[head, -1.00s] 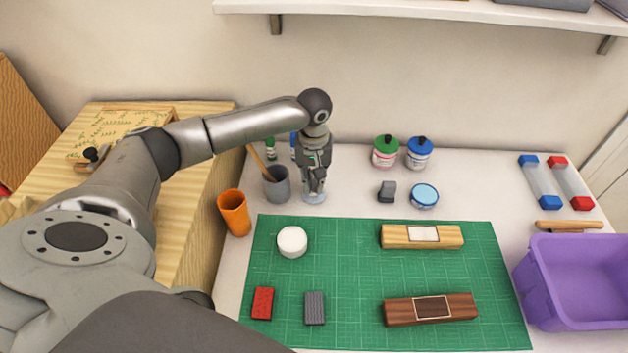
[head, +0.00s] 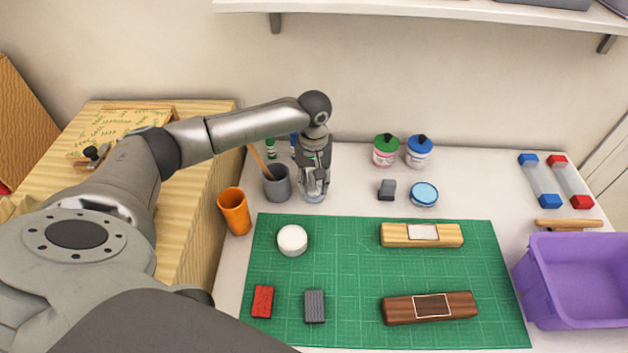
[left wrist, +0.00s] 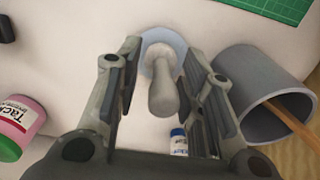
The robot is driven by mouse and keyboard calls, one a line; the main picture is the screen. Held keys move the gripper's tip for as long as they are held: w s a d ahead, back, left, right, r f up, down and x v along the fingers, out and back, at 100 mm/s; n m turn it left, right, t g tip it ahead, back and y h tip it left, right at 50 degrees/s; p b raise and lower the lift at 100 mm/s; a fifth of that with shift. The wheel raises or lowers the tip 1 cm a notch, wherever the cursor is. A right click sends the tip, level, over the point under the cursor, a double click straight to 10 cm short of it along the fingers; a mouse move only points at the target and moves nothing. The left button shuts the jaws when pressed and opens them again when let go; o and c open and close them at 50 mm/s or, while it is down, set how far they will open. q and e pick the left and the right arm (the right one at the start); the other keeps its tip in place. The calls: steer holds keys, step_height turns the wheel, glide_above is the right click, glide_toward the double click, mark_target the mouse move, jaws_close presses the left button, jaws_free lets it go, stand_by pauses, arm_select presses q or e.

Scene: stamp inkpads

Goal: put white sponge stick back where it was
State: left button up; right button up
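The white sponge stick (left wrist: 163,96) stands upright on a small pale blue saucer (left wrist: 179,43) in the left wrist view. Its rounded handle points up at the camera, between the fingers. My left gripper (left wrist: 162,50) is open around the stick, with a gap on each side. In the head view my left gripper (head: 314,182) points down over the saucer (head: 315,198) at the back left of the table, hiding most of the stick. My right gripper is not in view.
A grey cup (head: 278,186) with a wooden stick stands close left of the gripper. An orange cup (head: 234,212) is farther left. A green mat (head: 350,270) lies in front. Ink jars (head: 386,153) stand to the right, with clear table between.

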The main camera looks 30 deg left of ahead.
arm_select(q)
step_height(320, 180, up, 12)
steer(key=shift+r, duration=0.1)
stand_by(0.8)
